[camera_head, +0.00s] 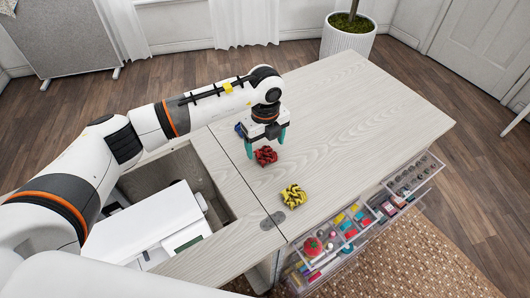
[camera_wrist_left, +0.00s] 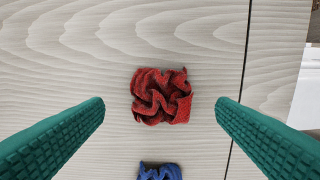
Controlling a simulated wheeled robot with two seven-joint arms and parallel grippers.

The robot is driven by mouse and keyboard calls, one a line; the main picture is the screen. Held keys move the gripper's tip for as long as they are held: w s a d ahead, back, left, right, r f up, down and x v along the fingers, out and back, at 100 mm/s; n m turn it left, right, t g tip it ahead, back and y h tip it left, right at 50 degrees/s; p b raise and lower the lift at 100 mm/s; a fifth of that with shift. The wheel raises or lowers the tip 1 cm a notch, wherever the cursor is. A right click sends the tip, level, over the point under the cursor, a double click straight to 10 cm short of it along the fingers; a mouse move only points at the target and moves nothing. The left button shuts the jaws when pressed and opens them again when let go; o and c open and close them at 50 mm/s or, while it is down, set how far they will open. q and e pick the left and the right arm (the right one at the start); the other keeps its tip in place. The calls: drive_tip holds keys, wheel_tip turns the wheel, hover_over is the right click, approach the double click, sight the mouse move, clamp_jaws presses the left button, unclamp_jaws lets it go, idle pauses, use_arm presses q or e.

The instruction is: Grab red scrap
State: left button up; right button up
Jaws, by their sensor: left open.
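A crumpled red scrap (camera_head: 265,156) lies on the pale wooden cabinet top. In the left wrist view the red scrap (camera_wrist_left: 161,96) sits midway between the two green fingers, with a gap on both sides. My left gripper (camera_head: 266,147) is open and points down just over the scrap; it also shows in the left wrist view (camera_wrist_left: 160,108). The fingers do not touch the scrap in the wrist view. My right gripper is in neither view.
A blue scrap (camera_wrist_left: 159,171) lies close to the red one, mostly hidden behind the gripper in the head view. A yellow scrap (camera_head: 293,196) lies nearer the front. A white sewing machine (camera_head: 150,228) sits in the recess at left. Open drawers (camera_head: 414,176) hold supplies. The right tabletop is clear.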

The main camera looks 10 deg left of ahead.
sight(266, 155)
use_arm(q)
drive_tip(key=shift+f, duration=1.4)
drive_tip(key=c, duration=1.1)
drive_tip(key=shift+c, duration=0.2)
